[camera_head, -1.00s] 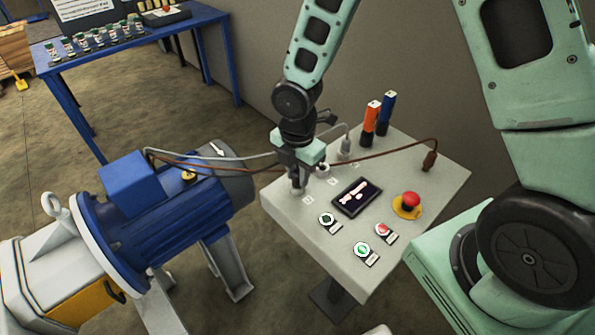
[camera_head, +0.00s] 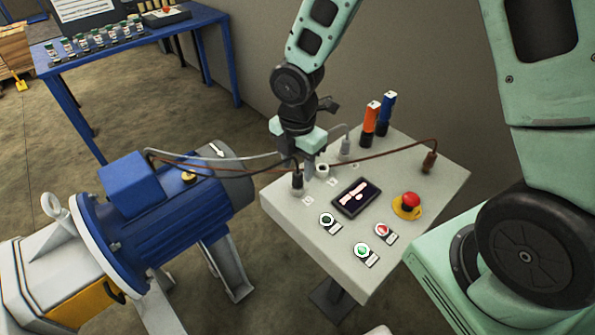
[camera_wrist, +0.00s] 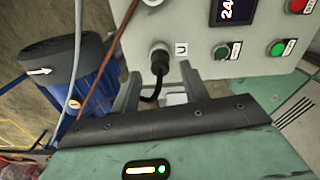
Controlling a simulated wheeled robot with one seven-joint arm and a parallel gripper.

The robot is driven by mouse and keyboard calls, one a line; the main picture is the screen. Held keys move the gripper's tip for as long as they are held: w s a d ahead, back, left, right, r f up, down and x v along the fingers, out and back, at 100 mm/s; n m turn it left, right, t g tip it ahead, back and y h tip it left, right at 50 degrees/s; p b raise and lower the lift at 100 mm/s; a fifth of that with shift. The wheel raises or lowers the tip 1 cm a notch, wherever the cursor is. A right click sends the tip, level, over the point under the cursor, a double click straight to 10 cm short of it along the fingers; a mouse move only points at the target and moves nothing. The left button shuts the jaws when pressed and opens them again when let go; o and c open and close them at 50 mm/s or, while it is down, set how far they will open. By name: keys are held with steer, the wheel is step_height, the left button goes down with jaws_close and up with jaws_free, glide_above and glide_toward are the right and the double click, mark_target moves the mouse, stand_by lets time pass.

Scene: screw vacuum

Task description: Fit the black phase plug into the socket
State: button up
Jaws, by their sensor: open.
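The black phase plug (camera_head: 297,182) stands upright at the near-left socket of the console, with its black cable leading off to the motor. In the wrist view the black plug (camera_wrist: 159,60) sits in the ring of the socket marked U and looks seated; full depth cannot be told. My gripper (camera_head: 310,166) is just behind and beside the plug in the head view. In the wrist view my gripper (camera_wrist: 161,74) is open, with its fingers apart on either side of the plug and cable, not clasping them.
An empty white socket ring (camera_head: 323,170) is close to my gripper. A grey plug (camera_head: 345,148) and a brown plug (camera_head: 429,161) stand on the console (camera_head: 300,222). Orange (camera_head: 371,122) and blue (camera_head: 386,115) tools stand behind. The blue motor (camera_head: 170,215) is left, with cables crossing between.

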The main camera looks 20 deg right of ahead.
mark_target(297, 172)
step_height(297, 172, up, 8)
steer(key=s+a+r+m, duration=0.3)
steer(key=s+m, duration=0.4)
steer(key=s, duration=0.3)
steer(key=s+a+r+m, duration=0.3)
steer(key=s+m, duration=0.5)
steer(key=s, duration=0.2)
steer(key=shift+a+r+y, duration=0.15)
steer(key=shift+y, duration=0.15)
